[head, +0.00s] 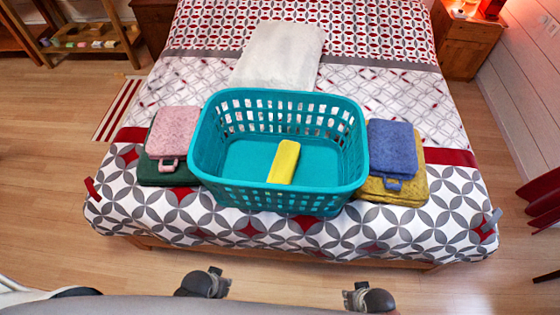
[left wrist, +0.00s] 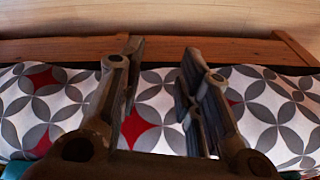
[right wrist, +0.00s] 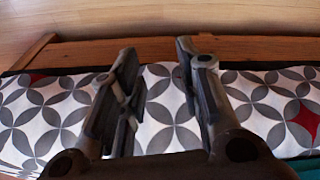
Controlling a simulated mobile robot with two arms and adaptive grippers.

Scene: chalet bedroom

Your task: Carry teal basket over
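The teal basket (head: 205,165) stands upright on the foot end of the bed, with a yellow folded cloth (head: 284,162) inside. Teal also shows at the lower right edge of the right wrist view (right wrist: 312,168). My left gripper (head: 208,283) and my right gripper (head: 366,297) are at the bottom of the head view, on the near side of the bed's foot, apart from the basket. In the left wrist view (left wrist: 160,70) and the right wrist view (right wrist: 157,70) the fingers are spread with nothing between them.
Pink (head: 173,130) and dark green (head: 165,178) cloths lie left of the basket. Blue (head: 392,147) and mustard (head: 412,190) ones lie right. A white pillow-like item (head: 280,52) lies behind. A bench (head: 90,45) and nightstand (head: 465,38) stand beyond; wooden floor is open on both sides.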

